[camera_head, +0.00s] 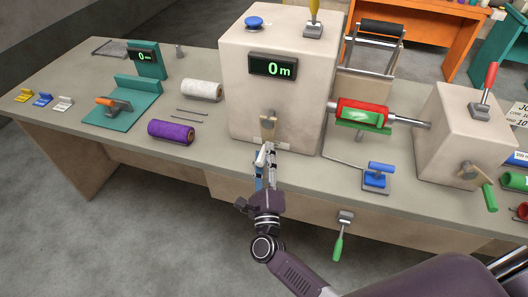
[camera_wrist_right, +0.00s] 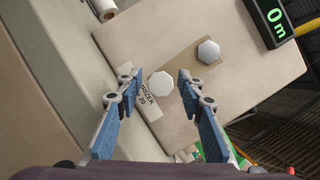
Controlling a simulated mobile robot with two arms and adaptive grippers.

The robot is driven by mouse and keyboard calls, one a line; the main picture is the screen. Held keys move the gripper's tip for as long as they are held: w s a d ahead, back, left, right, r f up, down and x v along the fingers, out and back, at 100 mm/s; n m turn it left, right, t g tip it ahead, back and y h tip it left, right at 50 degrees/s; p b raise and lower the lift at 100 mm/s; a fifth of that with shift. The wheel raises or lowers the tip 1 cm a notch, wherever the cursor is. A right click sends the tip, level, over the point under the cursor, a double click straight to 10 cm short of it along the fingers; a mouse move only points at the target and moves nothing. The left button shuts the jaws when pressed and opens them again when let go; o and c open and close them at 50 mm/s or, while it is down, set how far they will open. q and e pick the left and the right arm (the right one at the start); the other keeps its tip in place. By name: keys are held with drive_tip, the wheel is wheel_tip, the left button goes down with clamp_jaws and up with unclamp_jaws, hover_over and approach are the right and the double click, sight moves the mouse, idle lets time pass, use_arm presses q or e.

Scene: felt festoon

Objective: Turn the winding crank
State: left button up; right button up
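A tan crank arm (camera_head: 268,125) sits on the front of the beige machine (camera_head: 240,95), below its display. In the right wrist view this arm (camera_wrist_right: 193,67) links two pale faceted ends. The nearer, a knob or grip end (camera_wrist_right: 160,85), shows between my fingertips, and the other (camera_wrist_right: 208,50) lies up and to the right. My right gripper (camera_head: 266,152) is open, and it shows in the wrist view (camera_wrist_right: 157,80) with blue pads on both sides of the near end. I cannot tell whether they touch it. My left gripper is not in view.
The display (camera_head: 273,66) reads 0 m. A red and green roll (camera_head: 362,113) is on a shaft to the right. A box (camera_head: 455,130) has a green-handled crank (camera_head: 480,183). White (camera_head: 202,90) and purple rolls (camera_head: 170,132) lie left. A green-handled lever (camera_head: 341,235) hangs at the table front.

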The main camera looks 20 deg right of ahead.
drive_tip(key=shift+w, duration=0.2)
drive_tip(key=shift+c, duration=0.2)
clamp_jaws()
